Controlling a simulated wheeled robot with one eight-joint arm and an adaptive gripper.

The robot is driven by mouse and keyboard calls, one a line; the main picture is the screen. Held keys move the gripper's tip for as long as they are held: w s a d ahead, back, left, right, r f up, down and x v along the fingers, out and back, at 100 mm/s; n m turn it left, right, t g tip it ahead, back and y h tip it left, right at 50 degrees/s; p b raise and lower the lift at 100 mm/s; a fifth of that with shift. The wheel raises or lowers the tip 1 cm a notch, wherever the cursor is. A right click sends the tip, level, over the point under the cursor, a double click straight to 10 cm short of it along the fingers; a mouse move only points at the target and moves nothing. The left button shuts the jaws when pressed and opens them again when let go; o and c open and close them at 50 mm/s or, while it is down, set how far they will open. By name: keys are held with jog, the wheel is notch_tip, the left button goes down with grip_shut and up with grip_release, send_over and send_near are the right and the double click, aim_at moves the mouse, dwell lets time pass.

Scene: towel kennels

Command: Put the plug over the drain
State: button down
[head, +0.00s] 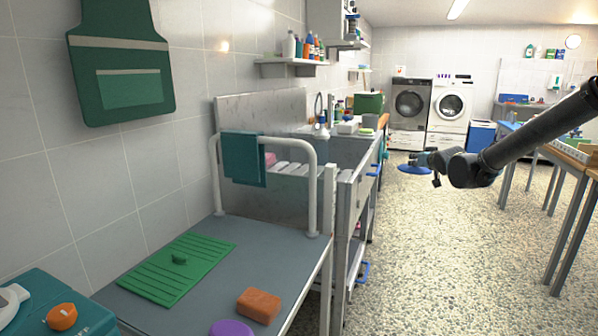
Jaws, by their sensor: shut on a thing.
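My arm reaches in from the right edge, and my gripper (428,160) is at its end, in the air over the floor aisle. It is small and seen from behind, and its fingers are hard to make out. A flat round blue disc (411,170), which looks like the plug, is at the gripper's tip. The gripper appears shut on it. No drain opening can be made out. A steel tub or sink unit (345,148) stands left of the gripper, its inside hidden from here.
A grey table (205,306) in front holds a green ribbed mat (165,272), an orange block (258,305) and a purple disc (232,328). A white rail (311,185) carries a teal towel (243,158). A wooden table (573,185) stands right. The floor between is clear.

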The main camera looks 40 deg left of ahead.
jog(key=s+a+r+n+g+y, duration=0.25)
jog(key=s+a+r, duration=0.25)
jog(key=s+a, duration=0.65)
jog(key=s+a+r+n+g+y, duration=0.1)
jog(key=s+a+r+n+g, duration=0.3)
jog(key=s+a, duration=0.75)
jog(key=shift+m+t, duration=0.45)
jog(key=shift+m, duration=0.1)
jog(key=shift+s+d+f, duration=0.2)
jog(key=shift+s+f, duration=0.1)
jog(key=shift+f, duration=1.2)
jog(key=shift+s+d+f, duration=0.25)
jog(key=shift+s+f, duration=0.1)
jog(key=shift+f, duration=1.1)
jog(key=shift+s+d+f, duration=0.2)
jog(key=shift+s+f, duration=0.1)
jog(key=shift+f, duration=1.2)
jog(key=c, duration=1.4)
grip_release()
jog(key=shift+o, duration=0.2)
jog(key=shift+d, duration=0.1)
jog(key=v, duration=1.2)
jog(key=shift+f, duration=0.15)
